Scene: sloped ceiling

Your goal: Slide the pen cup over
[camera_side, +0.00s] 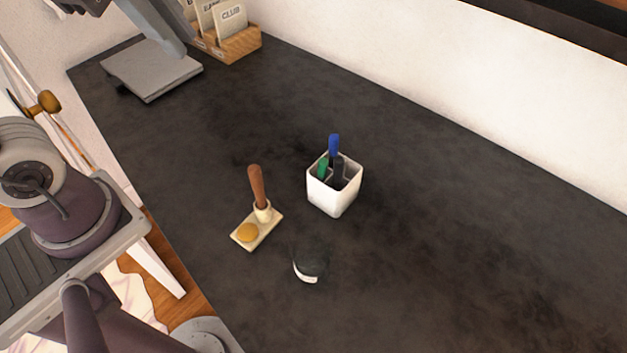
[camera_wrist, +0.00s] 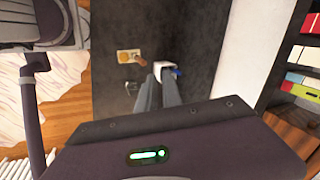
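The pen cup (camera_side: 335,196) is a white, square cup standing upright on the dark tabletop. It holds a blue pen, a green pen and a dark pen. In the wrist view the cup (camera_wrist: 163,66) shows just beyond the tips of my gripper (camera_wrist: 161,78), with a bit of blue at its right. My gripper's two grey fingers lie close together there and partly cover the cup. I cannot tell whether they touch it or how wide the gap between them is. I do not make out my gripper in the side view.
A cream stand (camera_side: 270,229) with a brown-handled tool and a dark round item (camera_side: 311,263) with a white edge are near the cup. A grey flat device (camera_side: 152,72) and a wooden card box (camera_side: 236,45) stand farther back. The tabletop (camera_side: 470,250) right of the cup is clear.

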